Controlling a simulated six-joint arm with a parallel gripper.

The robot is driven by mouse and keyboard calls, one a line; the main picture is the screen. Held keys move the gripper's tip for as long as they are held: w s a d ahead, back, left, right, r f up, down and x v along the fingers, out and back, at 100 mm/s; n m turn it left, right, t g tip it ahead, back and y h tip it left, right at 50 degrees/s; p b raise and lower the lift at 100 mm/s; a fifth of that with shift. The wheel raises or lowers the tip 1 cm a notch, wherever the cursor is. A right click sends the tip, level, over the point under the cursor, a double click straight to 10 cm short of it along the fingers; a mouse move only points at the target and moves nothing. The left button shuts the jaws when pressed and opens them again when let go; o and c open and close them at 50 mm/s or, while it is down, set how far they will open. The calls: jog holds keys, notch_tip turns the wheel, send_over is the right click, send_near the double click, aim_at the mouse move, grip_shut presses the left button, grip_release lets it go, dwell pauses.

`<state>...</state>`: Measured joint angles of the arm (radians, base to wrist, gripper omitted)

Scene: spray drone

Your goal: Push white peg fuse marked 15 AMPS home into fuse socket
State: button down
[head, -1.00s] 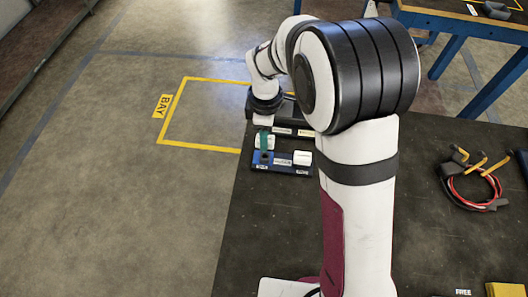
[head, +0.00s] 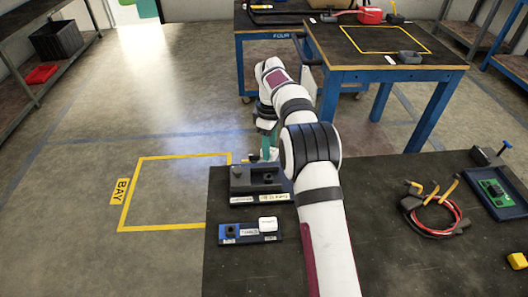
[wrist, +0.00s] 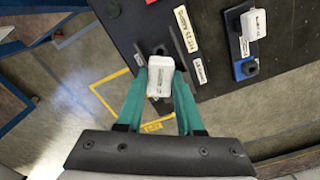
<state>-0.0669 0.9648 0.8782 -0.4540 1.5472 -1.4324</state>
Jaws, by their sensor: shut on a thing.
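My gripper (wrist: 160,80) has teal fingers shut on a white block-shaped fuse (wrist: 160,74); its marking is too small to read. In the head view my gripper (head: 268,140) is at the far side of the black socket block (head: 242,184), partly hidden by my arm. In the wrist view the fuse shows over the near edge of the dark socket block (wrist: 205,83). A dark opening (wrist: 160,49) shows just past the fuse's end. I cannot tell whether fuse and socket touch. A label reading FIT 15 AMPS (wrist: 186,33) lies beside it.
A blue holder (head: 282,235) in front of the block carries another white fuse (head: 268,223) and a dark round post (head: 230,231). Cables (head: 440,213) and a green board (head: 497,190) lie to the right. The bench's left edge is close.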

jog(key=shift+f, duration=0.1)
jog(key=shift+f, duration=2.8)
jog(key=shift+f, duration=1.6)
jog(key=shift+c, duration=2.3)
grip_release()
notch_tip(320, 180, up, 16)
jog(key=shift+f, duration=0.15)
